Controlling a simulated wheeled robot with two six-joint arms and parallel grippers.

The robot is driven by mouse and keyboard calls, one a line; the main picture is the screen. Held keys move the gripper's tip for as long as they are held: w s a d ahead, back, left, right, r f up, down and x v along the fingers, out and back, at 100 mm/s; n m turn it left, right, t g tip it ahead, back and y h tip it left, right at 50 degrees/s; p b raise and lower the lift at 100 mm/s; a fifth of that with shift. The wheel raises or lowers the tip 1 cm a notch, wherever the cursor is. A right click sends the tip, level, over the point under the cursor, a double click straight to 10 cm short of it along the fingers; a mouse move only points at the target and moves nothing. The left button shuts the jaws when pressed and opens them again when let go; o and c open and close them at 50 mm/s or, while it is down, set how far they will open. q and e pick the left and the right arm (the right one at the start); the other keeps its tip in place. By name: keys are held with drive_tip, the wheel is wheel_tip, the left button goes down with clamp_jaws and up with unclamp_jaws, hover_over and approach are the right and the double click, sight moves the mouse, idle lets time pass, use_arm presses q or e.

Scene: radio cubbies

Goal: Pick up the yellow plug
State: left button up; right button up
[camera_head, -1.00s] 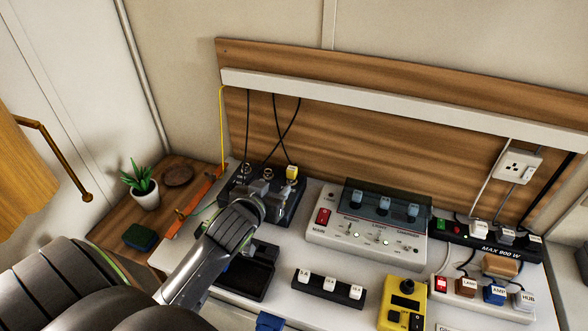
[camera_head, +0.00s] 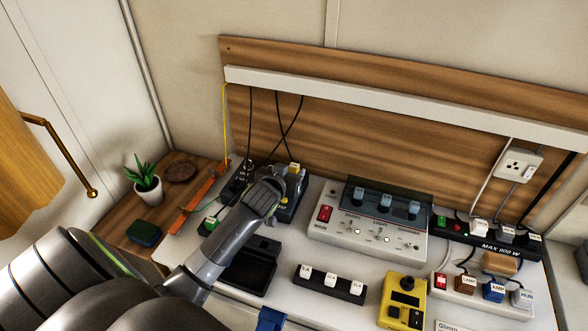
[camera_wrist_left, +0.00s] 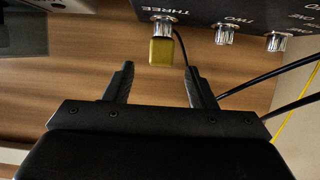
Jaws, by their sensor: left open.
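In the left wrist view the yellow plug (camera_wrist_left: 161,51) sits on a metal socket under the word THREE. The open, empty left gripper (camera_wrist_left: 160,76) faces it there, with the plug in line with the gap between the fingers and a little ahead of the fingertips. The left arm hides much of the box in the head view. My right gripper is not in view.
Sockets marked ONE and TWO (camera_wrist_left: 227,35) lie beside THREE, with black cables close by. A switch panel (camera_head: 370,225) stands right of the box. A black tray (camera_head: 250,280) lies in front. A potted plant (camera_head: 148,188) stands at the left.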

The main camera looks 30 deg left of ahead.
sight(293, 168)
use_arm(q)
drive_tip(key=shift+x, duration=1.65)
drive_tip(key=shift+f, duration=0.1)
drive_tip(key=c, duration=1.1)
drive_tip(key=shift+o, duration=0.2)
wheel_tip(293, 168, up, 7)
drive_tip(key=b, duration=0.1)
